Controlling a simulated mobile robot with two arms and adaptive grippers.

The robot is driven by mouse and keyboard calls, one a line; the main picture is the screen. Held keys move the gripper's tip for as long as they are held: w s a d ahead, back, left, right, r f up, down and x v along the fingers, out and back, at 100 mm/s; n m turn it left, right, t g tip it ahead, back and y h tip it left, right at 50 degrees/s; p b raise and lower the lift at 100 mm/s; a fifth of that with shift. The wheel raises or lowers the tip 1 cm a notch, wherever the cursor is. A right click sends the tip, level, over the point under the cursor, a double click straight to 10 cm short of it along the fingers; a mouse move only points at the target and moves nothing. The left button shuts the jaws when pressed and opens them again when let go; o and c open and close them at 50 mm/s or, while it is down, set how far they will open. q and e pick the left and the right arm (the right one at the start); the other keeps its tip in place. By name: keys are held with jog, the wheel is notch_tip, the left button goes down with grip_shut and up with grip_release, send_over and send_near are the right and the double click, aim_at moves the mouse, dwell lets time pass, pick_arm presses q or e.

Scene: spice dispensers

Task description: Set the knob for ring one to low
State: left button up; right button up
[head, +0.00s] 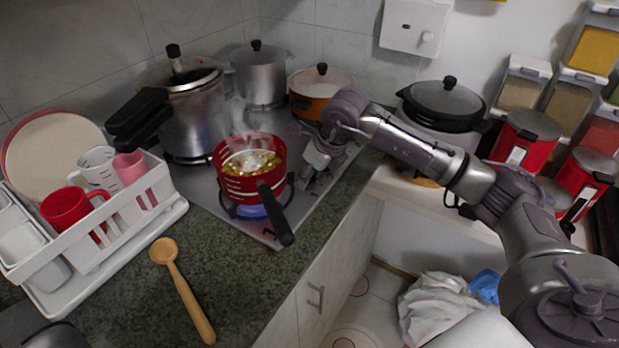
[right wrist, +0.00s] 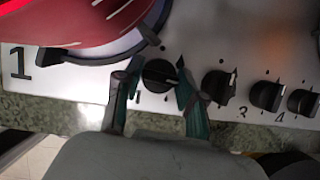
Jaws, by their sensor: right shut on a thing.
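The knob for ring one (right wrist: 160,76) is a round black knob on the steel stove (right wrist: 85,85), with a small 1 printed below it. My right gripper (right wrist: 155,93) is shut on this knob, one finger on each side. In the head view my right gripper (head: 318,156) is at the stove's right edge, and its fingertips are hard to make out. The knob's exact setting cannot be told. A red pot (head: 236,186) with food stands on ring one over a blue flame. My left gripper is not in view.
More black knobs (right wrist: 221,86) sit just right of the gripped one. The red pot's handle (head: 274,214) sticks out over the stove's front edge. A pressure cooker (head: 190,115) and other pots stand behind. A wooden spoon (head: 184,290) and white dish rack (head: 120,245) are on the counter.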

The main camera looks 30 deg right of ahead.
jog(key=m+h+b, duration=0.1)
jog(key=m, duration=0.2)
jog(key=shift+a+m, duration=0.1)
jog(key=shift+m, duration=0.2)
jog(key=shift+m+h+b, duration=0.7)
jog(key=shift+m+b, duration=0.05)
jog(key=shift+m, duration=0.55)
jog(key=o, duration=1.1)
jog(key=shift+o, duration=0.2)
jog(key=shift+s+r, duration=0.1)
jog(key=shift+r, duration=0.15)
jog(key=v, duration=1.1)
jog(key=shift+s+r, duration=0.2)
jog(key=shift+s, duration=0.1)
